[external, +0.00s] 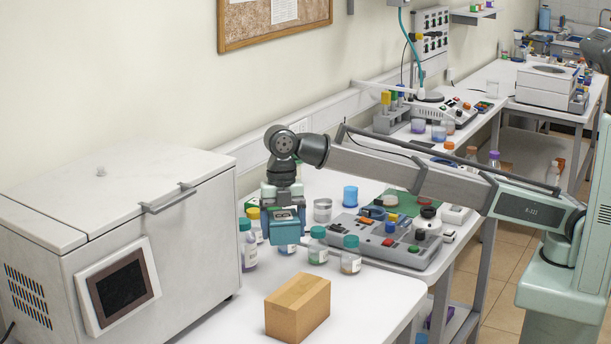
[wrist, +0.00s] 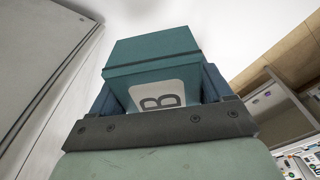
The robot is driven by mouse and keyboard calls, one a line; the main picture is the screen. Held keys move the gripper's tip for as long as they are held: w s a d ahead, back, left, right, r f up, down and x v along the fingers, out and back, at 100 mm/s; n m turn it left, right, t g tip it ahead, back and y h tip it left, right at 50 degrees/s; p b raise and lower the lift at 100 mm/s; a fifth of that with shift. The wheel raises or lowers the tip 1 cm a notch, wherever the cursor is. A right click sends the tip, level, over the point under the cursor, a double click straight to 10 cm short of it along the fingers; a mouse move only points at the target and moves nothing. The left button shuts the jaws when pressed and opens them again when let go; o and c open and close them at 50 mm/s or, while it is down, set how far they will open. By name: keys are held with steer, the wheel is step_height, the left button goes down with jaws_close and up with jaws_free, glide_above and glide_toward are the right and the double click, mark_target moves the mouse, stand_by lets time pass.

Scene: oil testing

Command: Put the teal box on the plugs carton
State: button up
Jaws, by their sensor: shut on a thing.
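The teal box (wrist: 152,50) is held between the two blue fingers of my gripper (wrist: 155,88) in the wrist view. A white label with a dark "B" shows on its near side. In the external view my gripper (external: 283,205) points down, with the teal box (external: 286,226) under it, held above the white bench. A plain tan carton (external: 298,308), likely the plugs carton, sits on the bench below and nearer the camera, apart from the box. No writing is readable on it, and its top is bare.
Several lidded bottles (external: 317,246) stand behind the carton, near the held box. A grey device with knobs (external: 390,240) is to their right. A large white machine (external: 120,230) fills the left. The bench around the carton is clear.

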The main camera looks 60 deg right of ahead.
step_height(320, 180, up, 3)
glide_above(297, 291)
steer(key=m+t, duration=0.1)
steer(key=m, duration=0.7)
steer(key=shift+d+f, duration=0.2)
steer(key=shift+f, duration=4.45)
steer(key=shift+f, duration=0.15)
steer(key=o, duration=1)
steer(key=r, duration=0.4)
steer(key=d+r, duration=0.1)
steer(key=r, duration=0.7)
steer(key=shift+d+r, duration=0.1)
steer(key=shift+d, duration=0.15)
